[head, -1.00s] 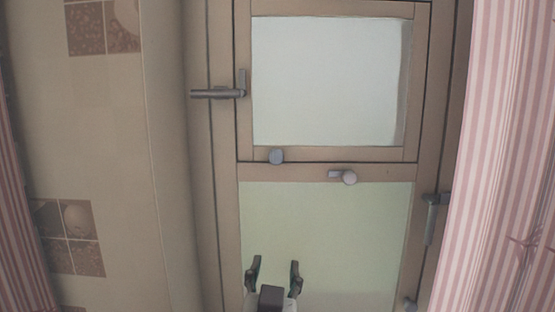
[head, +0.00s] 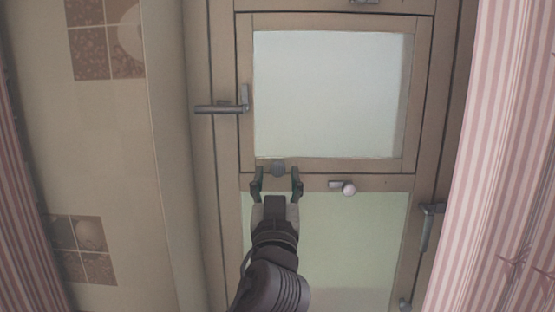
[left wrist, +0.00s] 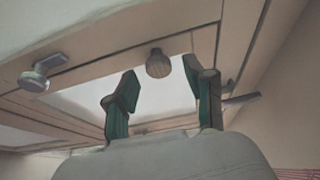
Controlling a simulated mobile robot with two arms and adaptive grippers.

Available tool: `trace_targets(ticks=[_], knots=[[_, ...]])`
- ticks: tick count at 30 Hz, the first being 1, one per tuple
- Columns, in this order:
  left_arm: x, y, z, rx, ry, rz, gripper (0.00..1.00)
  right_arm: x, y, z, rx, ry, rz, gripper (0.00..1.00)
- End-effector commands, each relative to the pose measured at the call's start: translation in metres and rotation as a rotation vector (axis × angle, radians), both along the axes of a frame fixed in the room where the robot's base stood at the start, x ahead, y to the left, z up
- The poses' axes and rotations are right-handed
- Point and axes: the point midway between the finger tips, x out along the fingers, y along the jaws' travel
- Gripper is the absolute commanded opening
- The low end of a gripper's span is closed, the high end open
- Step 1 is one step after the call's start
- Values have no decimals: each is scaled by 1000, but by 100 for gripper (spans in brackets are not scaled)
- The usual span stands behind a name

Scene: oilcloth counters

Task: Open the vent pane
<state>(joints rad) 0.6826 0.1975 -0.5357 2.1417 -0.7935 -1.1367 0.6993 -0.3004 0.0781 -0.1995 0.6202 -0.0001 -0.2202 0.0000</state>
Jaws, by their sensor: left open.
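The vent pane (head: 330,95) is the small framed pane in the upper part of the window; it looks closed in its frame. A round knob (head: 278,168) sits on its lower rail near the left, and it also shows in the left wrist view (left wrist: 158,64). My left gripper (head: 276,178) is open, with one finger on each side of the knob in the head view. In the left wrist view the gripper (left wrist: 162,85) has the knob beyond its fingertips, between them; I cannot tell if they touch. My right gripper is not in view.
A latch with a pale round end (head: 347,188) is on the rail below the vent pane. A handle (head: 222,108) is at the left of the pane, another (head: 430,225) at lower right. Striped curtains (head: 490,150) hang at the right, and a tiled wall (head: 100,180) is at the left.

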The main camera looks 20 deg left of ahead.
Motion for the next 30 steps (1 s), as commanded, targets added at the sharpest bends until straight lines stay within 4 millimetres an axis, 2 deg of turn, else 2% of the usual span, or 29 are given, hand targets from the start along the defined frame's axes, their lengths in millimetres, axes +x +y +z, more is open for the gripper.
trace_targets(ticks=[1, 6, 15, 25, 30], knots=[[6, 2, 6, 2, 1, 2, 54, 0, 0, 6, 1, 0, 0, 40], [16, 5, 8, 2, 0, 1, 54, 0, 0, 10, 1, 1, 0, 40], [18, 5, 7, 0, 0, 0, 54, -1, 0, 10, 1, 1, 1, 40], [18, 5, 7, 0, 1, 0, 0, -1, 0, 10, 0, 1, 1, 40], [18, 5, 7, 0, 1, 0, 0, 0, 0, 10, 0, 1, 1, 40]])
